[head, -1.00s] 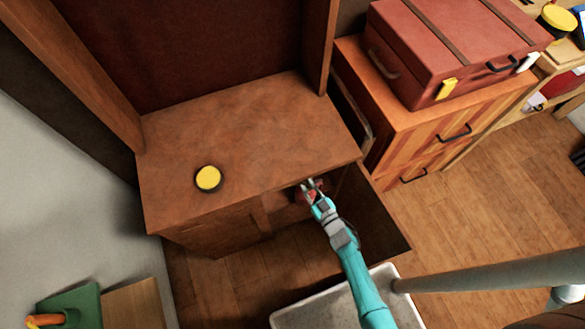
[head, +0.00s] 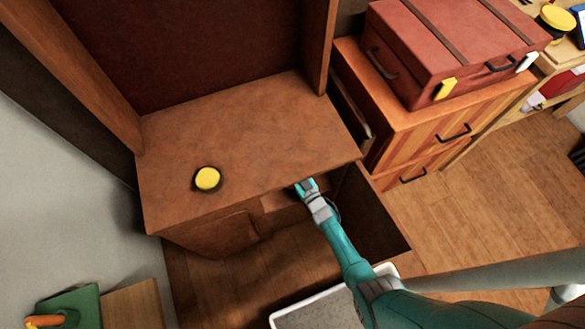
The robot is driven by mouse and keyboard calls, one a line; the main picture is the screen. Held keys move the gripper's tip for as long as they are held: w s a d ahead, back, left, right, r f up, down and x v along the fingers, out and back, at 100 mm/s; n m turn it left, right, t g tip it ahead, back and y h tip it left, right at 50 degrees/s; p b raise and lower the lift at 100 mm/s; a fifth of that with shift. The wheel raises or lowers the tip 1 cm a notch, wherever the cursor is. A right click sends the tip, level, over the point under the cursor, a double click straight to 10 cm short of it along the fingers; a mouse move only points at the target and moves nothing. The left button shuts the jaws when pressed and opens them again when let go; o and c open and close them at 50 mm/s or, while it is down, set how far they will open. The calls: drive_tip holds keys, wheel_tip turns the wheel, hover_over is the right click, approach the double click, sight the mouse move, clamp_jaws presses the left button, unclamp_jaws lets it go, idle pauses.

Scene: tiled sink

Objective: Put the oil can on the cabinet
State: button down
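The brown wooden cabinet (head: 260,130) stands in the middle, with a wide top and an open compartment (head: 285,212) below its front edge. Its door (head: 375,215) hangs open on the right. My gripper (head: 304,186) is at the mouth of that compartment, just below the top's front edge. Its fingers are small and partly hidden, so I cannot tell whether they are open or hold something. I cannot make out an oil can; it may be hidden by my gripper or inside the compartment.
A yellow round tin with a dark rim (head: 207,179) sits on the cabinet top at the left; the rest of the top is clear. A red suitcase (head: 450,45) rests on an orange drawer unit (head: 425,125) at right. The open door flanks my arm.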

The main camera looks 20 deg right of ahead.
drive_tip(key=shift+f, duration=0.15)
drive_tip(key=c, duration=1.1)
unclamp_jaws()
drive_tip(key=shift+s, duration=0.1)
drive_tip(key=s+d, duration=0.2)
drive_tip(key=s, duration=0.9)
drive_tip(key=shift+s, duration=0.35)
